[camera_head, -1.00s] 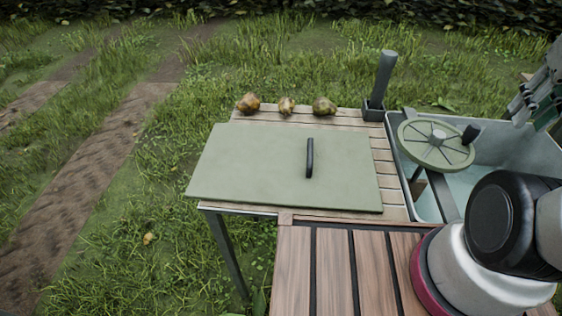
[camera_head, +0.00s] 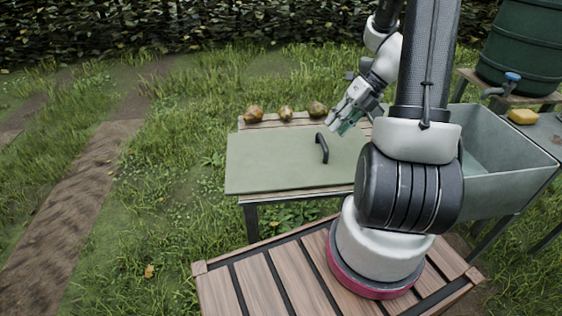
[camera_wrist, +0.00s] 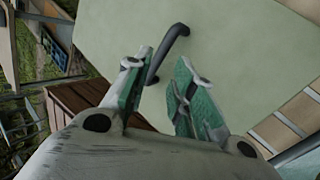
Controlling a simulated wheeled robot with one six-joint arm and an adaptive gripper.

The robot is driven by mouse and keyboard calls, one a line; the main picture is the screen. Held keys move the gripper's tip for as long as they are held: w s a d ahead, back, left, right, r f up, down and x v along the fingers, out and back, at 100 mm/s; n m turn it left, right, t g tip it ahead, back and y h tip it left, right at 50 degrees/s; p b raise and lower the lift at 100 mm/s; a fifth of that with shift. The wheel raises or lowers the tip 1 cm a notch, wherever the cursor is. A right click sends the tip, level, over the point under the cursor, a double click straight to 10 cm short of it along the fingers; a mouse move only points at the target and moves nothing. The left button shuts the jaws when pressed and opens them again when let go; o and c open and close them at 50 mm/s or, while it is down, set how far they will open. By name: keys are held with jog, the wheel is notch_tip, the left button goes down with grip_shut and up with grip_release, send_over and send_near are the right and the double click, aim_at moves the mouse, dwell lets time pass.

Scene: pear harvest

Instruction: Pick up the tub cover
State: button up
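The tub cover (camera_head: 275,162) is a flat, pale green board lying on the slatted table. Its black arched handle (camera_head: 322,148) stands up from it. My gripper (camera_head: 340,124) is above the cover, just up and to the right of the handle, and holds nothing. In the wrist view, my gripper (camera_wrist: 158,72) has its green-padded fingers spread apart. The handle (camera_wrist: 169,48) shows between and beyond the fingertips, with the pale cover (camera_wrist: 245,75) behind. I cannot tell whether a finger touches the handle. My arm hides the cover's right part in the head view.
Several pears (camera_head: 285,113) lie along the table's back edge. A grey tub (camera_head: 510,150) stands to the right, partly behind my arm. A green barrel (camera_head: 520,50) with a tap and a yellow sponge (camera_head: 522,116) are at the far right. Grass lies open to the left.

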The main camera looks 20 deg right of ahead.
aim_at(323, 140)
jog(key=m, duration=0.2)
jog(key=shift+w+a+f+m, duration=0.1)
jog(key=shift+a+f+m, duration=0.2)
jog(key=shift+m, duration=0.1)
jog(key=x, duration=0.7)
grip_shut()
